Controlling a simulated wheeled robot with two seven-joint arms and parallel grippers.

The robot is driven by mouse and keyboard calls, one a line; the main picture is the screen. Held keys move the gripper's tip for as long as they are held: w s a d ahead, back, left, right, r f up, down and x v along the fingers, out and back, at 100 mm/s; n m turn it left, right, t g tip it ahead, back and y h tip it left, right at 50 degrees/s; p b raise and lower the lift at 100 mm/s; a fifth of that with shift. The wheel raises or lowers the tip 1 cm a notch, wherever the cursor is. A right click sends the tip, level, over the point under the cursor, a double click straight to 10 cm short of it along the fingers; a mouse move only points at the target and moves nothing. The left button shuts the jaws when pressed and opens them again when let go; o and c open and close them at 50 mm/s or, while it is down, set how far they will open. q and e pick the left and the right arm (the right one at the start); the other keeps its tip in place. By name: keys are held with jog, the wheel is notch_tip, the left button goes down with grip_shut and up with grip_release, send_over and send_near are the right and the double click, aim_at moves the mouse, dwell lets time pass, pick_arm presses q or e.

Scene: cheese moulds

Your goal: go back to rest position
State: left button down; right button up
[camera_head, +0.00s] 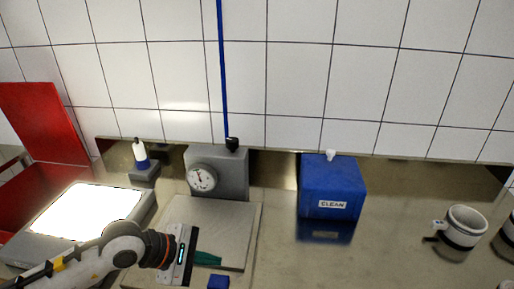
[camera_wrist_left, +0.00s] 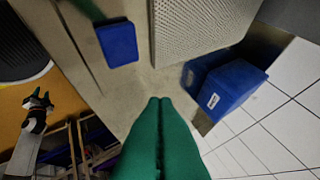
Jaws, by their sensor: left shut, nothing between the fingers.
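My left gripper (camera_head: 207,258) reaches in from the lower left in the head view, over the front of a grey plate (camera_head: 225,215). Its green fingers are pressed together with nothing between them. They also show shut and empty at the bottom middle of the left wrist view (camera_wrist_left: 160,102). What looks like my right gripper (camera_wrist_left: 38,102), dark with small green tips, shows at the left of the left wrist view. It is too small to tell whether it is open. It is not in the head view.
A blue box (camera_head: 331,185) marked CLEAN stands at the back; a small blue block (camera_head: 218,282) lies near the front. A dial gauge (camera_head: 202,178) stands behind the plate. A lit panel (camera_head: 85,212) is left, a white cup (camera_head: 464,227) right. The counter between box and cup is clear.

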pick_arm(q)
jog(key=s+d+r+n+t+h, duration=0.1)
jog(key=d+r+n+t+h, duration=0.3)
jog(key=r+n, duration=0.3)
jog(key=s+d+r+n+t+h, duration=0.2)
jog(key=d+r+n+t+h, duration=0.15)
jog(key=r+n+h, duration=0.3)
jog(key=w+a+f+n+t+y, duration=0.1)
jog(key=a+f+n+t+y, duration=0.15)
jog(key=a+n+y, duration=0.55)
jog(key=w+a+f+n+t+y, duration=0.15)
jog(key=f+n+y, duration=0.3)
jog(key=n, duration=0.75)
jog(key=w+a+f+n+t+y, duration=0.1)
jog(key=a+f+n+y, duration=0.1)
jog(key=a+n+y, duration=0.65)
jog(key=s+d+f+n+g+h, duration=0.35)
jog(key=s+f+n+g, duration=0.95)
jog(key=s+f, duration=0.65)
notch_tip(320, 180, down, 27)
jog(key=s+m+g, duration=0.1)
jog(key=s+g, duration=0.1)
jog(key=g, duration=0.1)
jog(key=s+a+f, duration=0.2)
jog(key=s+f, duration=1.3)
jog(key=shift+s+a+g+y, duration=0.2)
jog(key=shift+s+g+y, duration=0.15)
jog(key=shift+s+y, duration=0.05)
